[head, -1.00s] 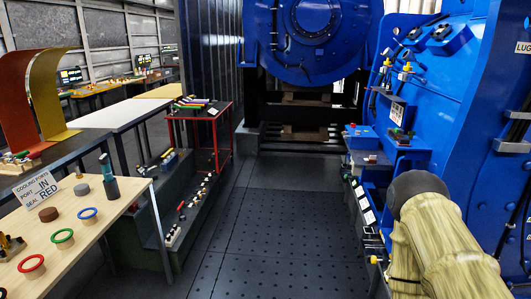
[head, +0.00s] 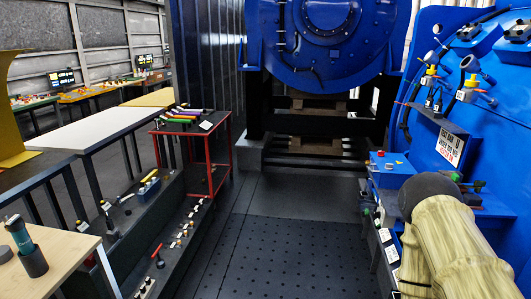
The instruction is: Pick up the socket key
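I cannot pick out the socket key for certain. A small red tool (head: 158,255) lies on the low dark ledge at the left, too small to identify. A tool with a teal handle (head: 17,232) stands in a dark round holder (head: 33,261) on the wooden table at the lower left. My arm, in a pale yellow cover with a dark grey end (head: 435,190), reaches in at the lower right.
A red-framed cart (head: 208,150) with coloured bars on top stands left of centre. A white table (head: 95,130) is behind the ledge. The blue machine housing (head: 490,70) with a small shelf fills the right. The dark floor (head: 270,220) between is clear.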

